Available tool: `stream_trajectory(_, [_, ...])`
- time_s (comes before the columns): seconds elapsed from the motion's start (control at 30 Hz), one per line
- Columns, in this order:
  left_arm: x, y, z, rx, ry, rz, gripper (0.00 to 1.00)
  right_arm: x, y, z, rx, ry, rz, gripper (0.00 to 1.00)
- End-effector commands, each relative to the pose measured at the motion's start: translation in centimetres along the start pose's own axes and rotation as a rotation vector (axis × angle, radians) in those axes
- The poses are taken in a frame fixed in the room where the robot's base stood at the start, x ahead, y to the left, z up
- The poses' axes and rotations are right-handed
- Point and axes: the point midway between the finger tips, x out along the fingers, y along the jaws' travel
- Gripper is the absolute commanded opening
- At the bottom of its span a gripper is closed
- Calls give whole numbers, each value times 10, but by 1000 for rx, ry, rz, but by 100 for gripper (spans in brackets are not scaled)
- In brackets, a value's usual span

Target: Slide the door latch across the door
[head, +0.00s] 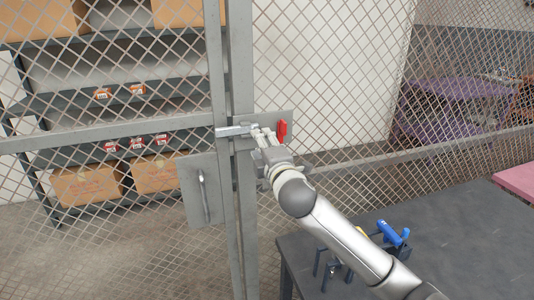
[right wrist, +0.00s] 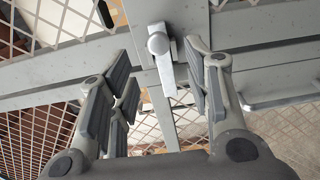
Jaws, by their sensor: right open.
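The door latch (head: 232,131) is a pale metal bar at the upright posts where the mesh door meets its frame. A grey plate lies behind it. In the right wrist view the latch (right wrist: 157,43) shows a round knob and a short flat bar on the plate. My right gripper (head: 263,136) is at the latch in the head view and hides part of it. In the right wrist view the gripper (right wrist: 160,66) is open, with fingers on both sides of the knob and bar. I cannot tell whether they touch. My left gripper is not in view.
A red piece (head: 283,128) sits right of the latch. The mesh door (head: 110,135) has a plate with a pull handle (head: 204,195). A dark table (head: 450,235) at lower right carries a blue-handled tool (head: 393,234). Shelves with boxes (head: 88,186) stand behind the mesh.

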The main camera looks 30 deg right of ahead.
Motion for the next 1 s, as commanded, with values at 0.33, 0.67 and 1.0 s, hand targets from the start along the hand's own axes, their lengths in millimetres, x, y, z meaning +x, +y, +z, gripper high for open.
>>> stream_trajectory(0.33, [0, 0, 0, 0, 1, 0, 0, -40, 0, -1, -1, 2, 0, 45])
stream_trajectory(0.67, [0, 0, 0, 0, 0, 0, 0, -44, 0, -1, 0, 1, -1, 45])
stream_trajectory(1.0, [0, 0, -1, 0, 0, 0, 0, -45, -4, -2, 8, 1, -9, 45])
